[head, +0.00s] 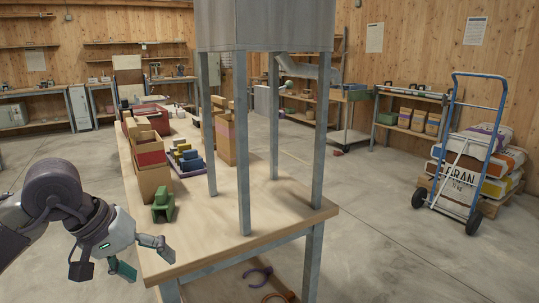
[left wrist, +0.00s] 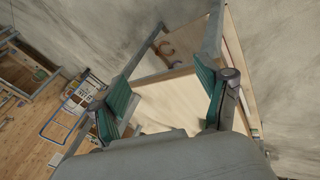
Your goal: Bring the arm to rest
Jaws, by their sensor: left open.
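My left arm (head: 62,195) comes in from the left in the head view. Its gripper (head: 140,257) is by the left front edge of the wooden table (head: 215,225), fingers spread and nothing between them. In the left wrist view the gripper (left wrist: 158,103) shows two green-padded fingers wide apart, with the pale table top (left wrist: 165,102) seen beyond them. My right gripper is in neither view.
A green block-like object (head: 163,206) stands near the table's left edge, before a cardboard box (head: 150,180). A grey metal hopper (head: 264,25) stands on legs over the table. The table's front is clear. A blue hand truck (head: 484,140) stands right by stacked sacks.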

